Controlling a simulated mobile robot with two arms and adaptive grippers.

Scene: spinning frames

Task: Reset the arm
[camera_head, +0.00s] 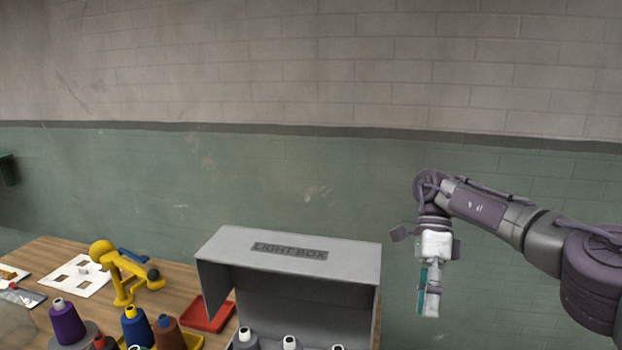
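My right arm comes in from the right edge, raised in front of the wall. My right gripper (428,305) hangs pointing down, to the right of the grey light box (300,246) and apart from it. Its white and teal parts overlap in this view, so whether the fingers are open or shut does not show clearly. No separate object can be made out in it. My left gripper is not in view.
A wooden table (182,285) at the lower left bears the light box, a yellow stand (122,272), a red tray (208,316), a white board with holes (78,276), and several cones, including a purple one (66,325) and a blue one (137,328). The space above the table is clear.

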